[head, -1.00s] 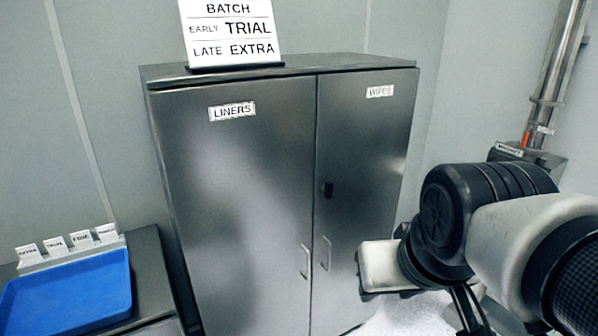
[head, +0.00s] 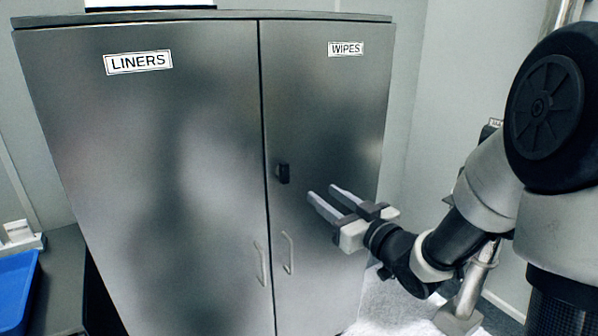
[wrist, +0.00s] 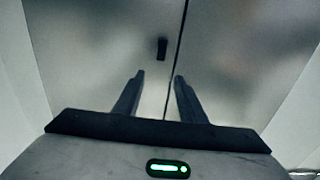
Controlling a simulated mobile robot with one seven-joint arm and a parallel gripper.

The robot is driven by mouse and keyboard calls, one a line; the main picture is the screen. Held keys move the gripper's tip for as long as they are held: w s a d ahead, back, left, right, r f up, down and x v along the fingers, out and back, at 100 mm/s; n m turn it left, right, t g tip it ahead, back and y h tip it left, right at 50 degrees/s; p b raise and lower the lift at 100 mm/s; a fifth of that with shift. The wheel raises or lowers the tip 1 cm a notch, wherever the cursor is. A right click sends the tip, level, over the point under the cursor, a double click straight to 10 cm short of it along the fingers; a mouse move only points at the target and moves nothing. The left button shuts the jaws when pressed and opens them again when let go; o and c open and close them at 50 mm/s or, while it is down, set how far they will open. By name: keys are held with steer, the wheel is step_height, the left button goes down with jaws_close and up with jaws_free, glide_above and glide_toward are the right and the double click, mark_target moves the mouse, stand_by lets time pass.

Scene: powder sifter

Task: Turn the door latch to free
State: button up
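The door latch (head: 283,173) is a small black upright piece on the right cabinet door (head: 325,120), close beside the seam between the doors. It also shows in the wrist view as a dark upright bar (wrist: 162,48), beyond the fingertips and between their lines. My gripper (head: 322,191) is open and empty, its two fingers pointing toward the cabinet, right of and a little below the latch in the head view. In the wrist view, my gripper's fingers (wrist: 160,77) are apart with nothing between them. Both doors look closed.
The left door (head: 150,160) is labelled LINERS, the right one WIPES. Two vertical handles (head: 288,253) flank the seam below the latch. A blue tray (head: 18,290) lies on a counter at the left. The space before the doors looks clear.

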mark_target(287, 167)
steer(key=x, duration=1.7)
steer(key=shift+a+r, duration=0.1)
steer(key=shift+a, duration=0.15)
steer(key=shift+c, duration=0.3)
jaws_close()
